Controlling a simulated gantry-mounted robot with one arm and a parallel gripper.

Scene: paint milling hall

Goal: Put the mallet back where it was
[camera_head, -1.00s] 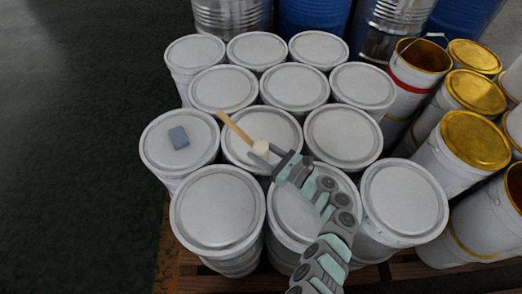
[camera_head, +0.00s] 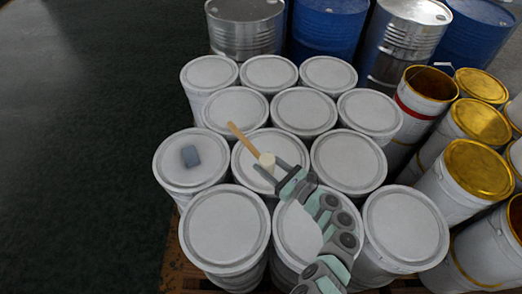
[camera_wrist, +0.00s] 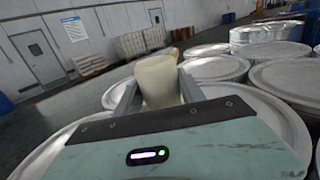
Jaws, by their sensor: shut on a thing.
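The mallet has a tan wooden handle (camera_head: 243,141) and a pale cream head (camera_head: 267,160). My gripper (camera_head: 268,169) is shut on the mallet's head, over a white bucket lid (camera_head: 262,147) in the middle of the group. The handle points up and left in the head view. In the wrist view the cream head (camera_wrist: 158,80) sits between my two fingers, and the handle is mostly hidden behind it. I cannot tell whether the mallet touches the lid.
Several white lidded buckets (camera_head: 223,225) stand close together on a wooden pallet (camera_head: 182,262). Gold-lidded buckets (camera_head: 475,165) and an open bucket with a red band (camera_head: 420,95) stand at the right. Steel (camera_head: 245,28) and blue drums (camera_head: 325,30) stand behind. Dark floor at the left is clear.

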